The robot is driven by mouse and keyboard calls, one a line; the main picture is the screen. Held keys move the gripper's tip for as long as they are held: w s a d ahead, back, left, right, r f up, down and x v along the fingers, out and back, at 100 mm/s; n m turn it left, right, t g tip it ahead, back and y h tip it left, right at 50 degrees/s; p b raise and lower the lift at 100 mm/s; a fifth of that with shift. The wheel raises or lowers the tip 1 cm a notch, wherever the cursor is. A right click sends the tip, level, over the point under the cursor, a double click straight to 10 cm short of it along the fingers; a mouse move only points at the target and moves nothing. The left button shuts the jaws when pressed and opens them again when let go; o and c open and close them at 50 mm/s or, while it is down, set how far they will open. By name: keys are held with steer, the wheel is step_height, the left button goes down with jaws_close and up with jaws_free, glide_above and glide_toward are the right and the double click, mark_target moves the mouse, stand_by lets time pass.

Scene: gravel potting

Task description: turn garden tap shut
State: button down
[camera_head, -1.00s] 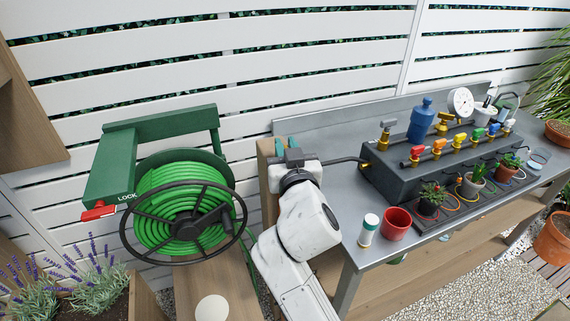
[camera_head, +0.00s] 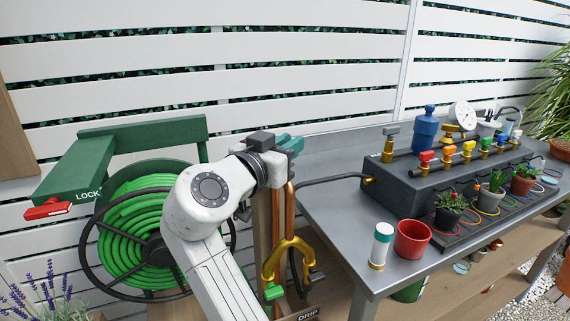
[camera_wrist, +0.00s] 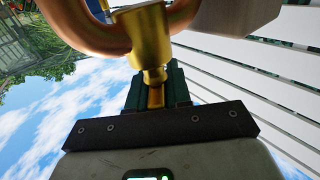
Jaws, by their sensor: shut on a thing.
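The garden tap shows in the wrist view as a brass body (camera_wrist: 148,35) joined to a curved copper pipe (camera_wrist: 75,30). A brass stem runs down from it between the dark teal fingers of my gripper (camera_wrist: 155,88). My gripper is shut on the tap there; the fingers mostly hide the gripped part. In the head view my gripper (camera_head: 289,146) is at the top of the copper pipe (camera_head: 290,200) on the wooden post, and my wrist hides the tap. A brass Y-shaped fitting (camera_head: 289,252) with a green lever (camera_head: 273,291) sits lower down.
A green hose reel (camera_head: 140,232) with a red lock lever (camera_head: 48,210) stands left. The metal bench (camera_head: 338,221) at right carries a white-green canister (camera_head: 381,245), a red pot (camera_head: 412,239) and a dark valve manifold (camera_head: 405,190). A slatted white fence is behind.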

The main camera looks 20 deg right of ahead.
steer(key=m+g+h, duration=0.1)
steer(key=g, duration=0.1)
steer(key=m+g+h+b, duration=0.1)
steer(key=m+g, duration=0.1)
steer(key=m+g+b, duration=0.1)
steer(key=g, duration=0.1)
steer(key=shift+s+d+h, duration=0.15)
steer(key=shift+s+h, duration=0.1)
steer(key=shift+h, duration=0.15)
steer(key=shift+s+m+g+b, duration=0.2)
steer(key=shift+m+g+b, duration=0.1)
steer(key=shift+m+g, duration=1.55)
steer(key=shift+n+g, duration=0.25)
steer(key=shift+g, duration=0.3)
steer(key=c, duration=1.1)
jaws_free()
steer(key=shift+c, duration=0.2)
steer(key=a, duration=0.7)
steer(key=shift+a+p, duration=0.25)
steer(key=shift+p, duration=0.05)
